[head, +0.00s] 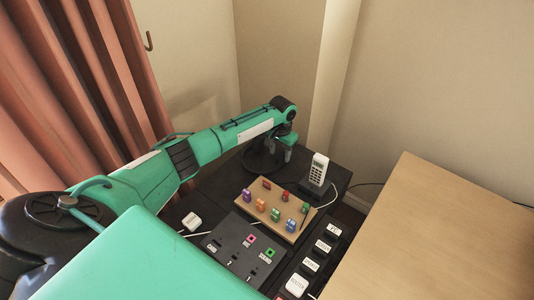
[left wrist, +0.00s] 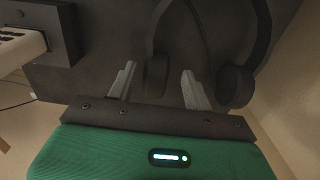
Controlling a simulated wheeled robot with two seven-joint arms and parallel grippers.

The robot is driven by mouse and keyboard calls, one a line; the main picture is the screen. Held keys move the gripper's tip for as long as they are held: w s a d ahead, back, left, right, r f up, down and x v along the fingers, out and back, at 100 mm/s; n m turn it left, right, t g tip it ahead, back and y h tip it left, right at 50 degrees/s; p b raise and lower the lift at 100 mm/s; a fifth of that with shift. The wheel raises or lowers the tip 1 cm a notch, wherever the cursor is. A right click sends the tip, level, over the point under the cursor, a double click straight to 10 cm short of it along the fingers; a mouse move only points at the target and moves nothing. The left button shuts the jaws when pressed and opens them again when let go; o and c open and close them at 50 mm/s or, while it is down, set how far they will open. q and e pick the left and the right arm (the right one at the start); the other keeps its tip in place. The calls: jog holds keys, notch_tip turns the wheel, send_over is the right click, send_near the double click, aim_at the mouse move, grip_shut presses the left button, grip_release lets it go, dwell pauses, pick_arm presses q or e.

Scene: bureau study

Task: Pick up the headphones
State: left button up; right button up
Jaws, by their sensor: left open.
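The dark headphones (left wrist: 236,88) show in the left wrist view, with the band curving up out of the top edge and two ear cups hanging below. In the head view the headphones (head: 260,162) are a dark shape at the back of the black surface, partly hidden by my arm. My left gripper (head: 285,153) points down beside them. In the left wrist view my left gripper (left wrist: 157,72) is open, with one ear cup between its fingers and the other cup to the right of the right finger. I cannot tell whether the fingers touch the cup. My right gripper is not in view.
A white cordless phone (head: 317,170) stands in a dark dock right of the gripper. In front lie a wooden board (head: 252,203) with coloured pieces and a black panel (head: 228,244). A wooden top (head: 440,240) is at right, a curtain (head: 75,90) at left.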

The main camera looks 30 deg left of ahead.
pick_arm(q)
jog(key=f, duration=0.4)
jog(key=shift+s+d+f, duration=0.15)
jog(key=shift+d, duration=0.05)
grip_shut()
